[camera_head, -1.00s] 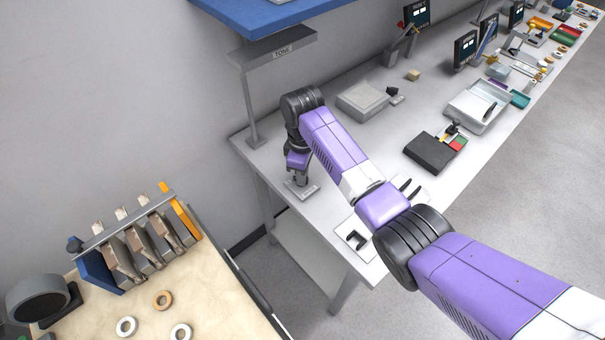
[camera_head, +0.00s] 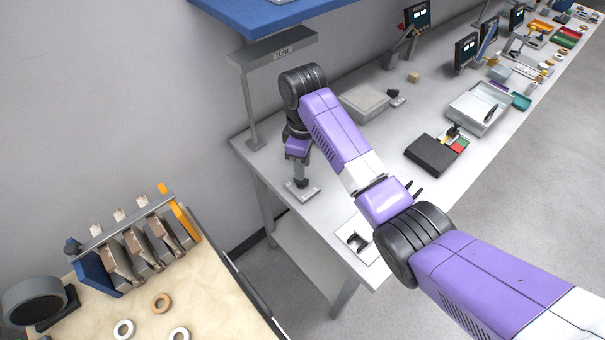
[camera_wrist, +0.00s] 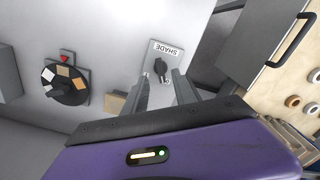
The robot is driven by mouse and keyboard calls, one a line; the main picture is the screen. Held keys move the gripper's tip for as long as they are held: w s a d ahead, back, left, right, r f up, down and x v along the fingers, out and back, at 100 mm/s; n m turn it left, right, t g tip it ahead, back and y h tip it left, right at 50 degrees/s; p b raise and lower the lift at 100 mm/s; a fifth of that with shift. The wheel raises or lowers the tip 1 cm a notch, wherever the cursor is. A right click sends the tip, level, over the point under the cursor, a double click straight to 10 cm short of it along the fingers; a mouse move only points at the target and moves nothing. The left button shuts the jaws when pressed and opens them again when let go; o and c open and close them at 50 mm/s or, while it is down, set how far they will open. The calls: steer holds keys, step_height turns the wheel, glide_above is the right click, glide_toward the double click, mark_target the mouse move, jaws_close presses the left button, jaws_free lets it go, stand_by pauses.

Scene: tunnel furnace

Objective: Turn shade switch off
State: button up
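The shade switch is a small black knob (camera_wrist: 160,67) below a white "SHADE" label (camera_wrist: 166,49) in the wrist view. My gripper (camera_wrist: 160,77) is open. Its two grey fingers point toward the knob, with the tips to either side of it in the picture; I cannot tell whether they touch it. In the head view, my gripper (camera_head: 301,170) points down above a small grey plate (camera_head: 306,193) near the bench's left end. The knob is hard to make out there, and its setting is unclear.
A black dial (camera_wrist: 66,86) with coloured patches and a tan block (camera_wrist: 115,103) lie left of the knob in the wrist view. A wooden-topped bench (camera_head: 220,305) with rings is at lower left.

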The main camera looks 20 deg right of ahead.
steer(key=shift+r, duration=1.35)
steer(key=shift+w, duration=0.1)
